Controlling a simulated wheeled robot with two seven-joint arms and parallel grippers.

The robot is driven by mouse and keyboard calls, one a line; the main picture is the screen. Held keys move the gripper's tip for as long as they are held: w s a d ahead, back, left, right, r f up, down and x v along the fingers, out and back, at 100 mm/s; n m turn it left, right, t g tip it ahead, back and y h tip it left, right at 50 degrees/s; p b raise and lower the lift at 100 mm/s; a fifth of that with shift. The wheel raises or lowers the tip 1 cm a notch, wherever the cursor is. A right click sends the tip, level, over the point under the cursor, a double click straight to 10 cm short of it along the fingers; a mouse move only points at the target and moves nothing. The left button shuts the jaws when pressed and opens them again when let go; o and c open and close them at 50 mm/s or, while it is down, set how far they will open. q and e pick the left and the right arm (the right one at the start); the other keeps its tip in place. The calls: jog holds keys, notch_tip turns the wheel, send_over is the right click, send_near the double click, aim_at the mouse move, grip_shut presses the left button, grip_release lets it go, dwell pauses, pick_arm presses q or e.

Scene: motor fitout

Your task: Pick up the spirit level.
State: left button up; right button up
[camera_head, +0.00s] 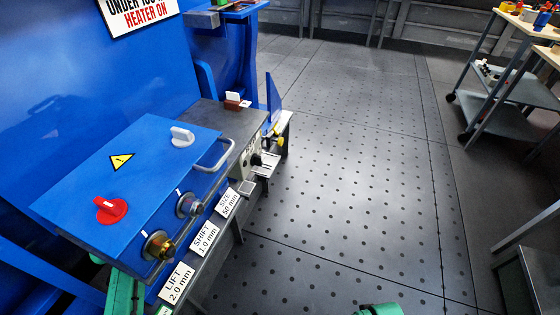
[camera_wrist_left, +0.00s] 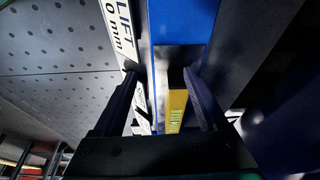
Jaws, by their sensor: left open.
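The spirit level appears to be the yellow bar with a greenish marked patch (camera_wrist_left: 176,106) in the left wrist view. It lies between the two dark fingers of my left gripper (camera_wrist_left: 162,76), nearer the right finger. The fingers are apart, and I cannot tell whether either touches the bar. In the head view the left gripper and this bar are hidden behind the blue control box. My right gripper is in neither view.
The blue control box (camera_head: 140,180) carries a red knob (camera_head: 111,209), a grey handle and white LIFT, SHIFT and SIZE labels. A dark ledge with small fittings lies behind it. A shelved cart (camera_head: 515,92) stands at the far right. The perforated floor (camera_head: 340,150) between is clear.

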pick_arm(q)
jog(key=shift+w+a+f+m+t+b, duration=0.1)
jog(key=shift+w+a+m+t+b, duration=0.1)
jog(key=shift+w+a+b, duration=0.35)
jog(key=shift+w+a+f+m+t+b, duration=0.1)
jog(key=shift+w+a+m+b, duration=0.1)
jog(key=shift+a+b, duration=0.45)
jog(key=shift+a+r+h, duration=0.1)
jog(key=shift+r+h, duration=0.2)
jog(key=shift+r, duration=0.2)
jog(key=w+d+b, duration=0.1)
jog(key=w, duration=0.3)
jog(key=w+d+b, duration=0.1)
jog(key=w, duration=0.3)
jog(key=w+d+b, duration=0.1)
jog(key=w, duration=0.2)
jog(key=shift+w+d+f+b, duration=0.15)
jog(key=shift+w+d+b, duration=0.15)
jog(key=shift+w, duration=0.1)
jog(key=b+x, duration=0.1)
jog(key=x, duration=0.1)
jog(key=shift+w+f, duration=0.1)
jog(key=shift+f, duration=0.2)
grip_shut()
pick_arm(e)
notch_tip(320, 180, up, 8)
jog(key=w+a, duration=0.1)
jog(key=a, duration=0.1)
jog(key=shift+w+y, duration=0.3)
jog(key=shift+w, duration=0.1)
